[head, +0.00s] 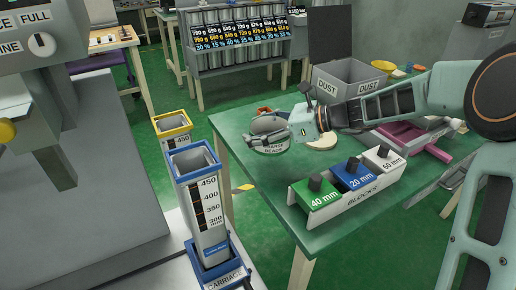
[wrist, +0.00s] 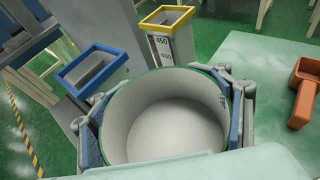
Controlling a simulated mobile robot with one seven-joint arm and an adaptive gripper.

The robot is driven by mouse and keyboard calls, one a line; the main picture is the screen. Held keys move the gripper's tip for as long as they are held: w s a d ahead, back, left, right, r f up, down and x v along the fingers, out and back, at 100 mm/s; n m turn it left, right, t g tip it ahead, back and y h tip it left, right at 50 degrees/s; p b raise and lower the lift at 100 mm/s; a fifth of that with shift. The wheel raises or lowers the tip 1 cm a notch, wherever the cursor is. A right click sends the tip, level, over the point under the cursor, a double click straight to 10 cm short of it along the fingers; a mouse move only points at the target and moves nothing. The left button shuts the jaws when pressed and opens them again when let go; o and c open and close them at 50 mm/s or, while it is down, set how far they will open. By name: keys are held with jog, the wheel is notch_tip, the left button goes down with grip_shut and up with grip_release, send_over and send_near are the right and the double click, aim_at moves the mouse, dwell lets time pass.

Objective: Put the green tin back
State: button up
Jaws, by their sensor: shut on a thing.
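The green-rimmed tin (wrist: 165,118) fills the middle of the wrist view, upright or nearly so, with a smooth pale inside. In the head view the tin (head: 270,148) shows at the left edge of the green table, with a label ending in "BEADS", partly hidden by my gripper. My gripper (head: 272,138) is shut on the tin, with one blue-padded finger on each side of it in the wrist view (wrist: 166,125). I cannot tell whether the tin touches the table. A round cream disc (head: 322,142) lies on the table just right of the tin.
A blue-rimmed column (head: 209,205) and a yellow-rimmed column (head: 172,122) stand left of the table (head: 262,192). A block rack (head: 330,207) stands at the table's front. Behind are a grey DUST bin (head: 345,78) and a pink-and-grey tray (head: 405,138). An orange scoop (wrist: 304,95) lies beside the tin.

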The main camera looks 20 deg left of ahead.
aim_at(264, 134)
jog(key=w+f, duration=0.1)
jog(key=f, duration=0.1)
jog(key=w+f+b, duration=0.1)
jog(key=w+f, duration=0.1)
jog(key=shift+w, duration=0.1)
jog(key=f, duration=0.1)
jog(key=f+b, duration=0.1)
jog(key=f, duration=0.1)
jog(key=shift+w+a+f+b, duration=0.1)
jog(key=shift+w+f+b, duration=0.2)
jog(key=shift+f, duration=0.1)
jog(key=shift+r, duration=0.1)
jog(key=o, duration=1.8)
jog(key=shift+c, duration=0.2)
